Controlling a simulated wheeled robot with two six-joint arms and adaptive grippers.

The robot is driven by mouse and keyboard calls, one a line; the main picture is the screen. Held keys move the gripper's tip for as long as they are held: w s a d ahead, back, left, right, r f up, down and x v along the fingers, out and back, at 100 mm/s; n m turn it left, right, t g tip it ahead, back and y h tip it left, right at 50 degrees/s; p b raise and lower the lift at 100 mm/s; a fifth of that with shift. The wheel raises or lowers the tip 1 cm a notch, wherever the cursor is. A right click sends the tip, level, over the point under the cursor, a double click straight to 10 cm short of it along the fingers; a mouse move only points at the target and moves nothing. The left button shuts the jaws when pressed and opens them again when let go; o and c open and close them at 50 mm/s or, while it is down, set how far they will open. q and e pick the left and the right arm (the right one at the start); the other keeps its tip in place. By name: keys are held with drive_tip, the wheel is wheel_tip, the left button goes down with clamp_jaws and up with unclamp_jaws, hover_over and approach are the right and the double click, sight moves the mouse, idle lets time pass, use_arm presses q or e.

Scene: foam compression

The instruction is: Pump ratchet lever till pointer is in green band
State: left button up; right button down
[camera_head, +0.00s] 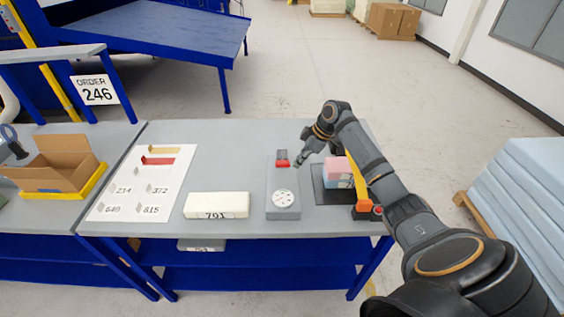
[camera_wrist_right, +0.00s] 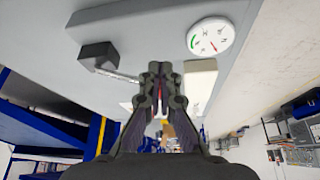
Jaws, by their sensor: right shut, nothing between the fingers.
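The dial gauge (camera_head: 283,198) is a white round face on a long grey base (camera_head: 282,178) on the table. The dial also shows large in the right wrist view (camera_wrist_right: 211,37), with a green band along its left edge and a red pointer toward the lower right, outside the band. A red part (camera_head: 282,163) is at the far end of the base; I cannot tell whether it is the lever's grip. My right gripper (camera_head: 300,162) is shut and empty, just right of the red part. Its fingertips (camera_wrist_right: 160,68) also show in the wrist view. My left gripper is out of view.
A pink-and-blue block (camera_head: 337,169) stands on a dark plate (camera_head: 322,193), partly behind my right arm. A cream block marked 701 (camera_head: 217,205) lies left of the gauge. A numbered white board (camera_head: 125,198) and an open carton (camera_head: 64,164) are farther left.

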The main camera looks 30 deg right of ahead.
drive_tip(key=v, duration=1)
drive_tip(key=shift+s, duration=0.2)
drive_tip(key=shift+d+r, duration=0.1)
drive_tip(key=shift+d, duration=0.05)
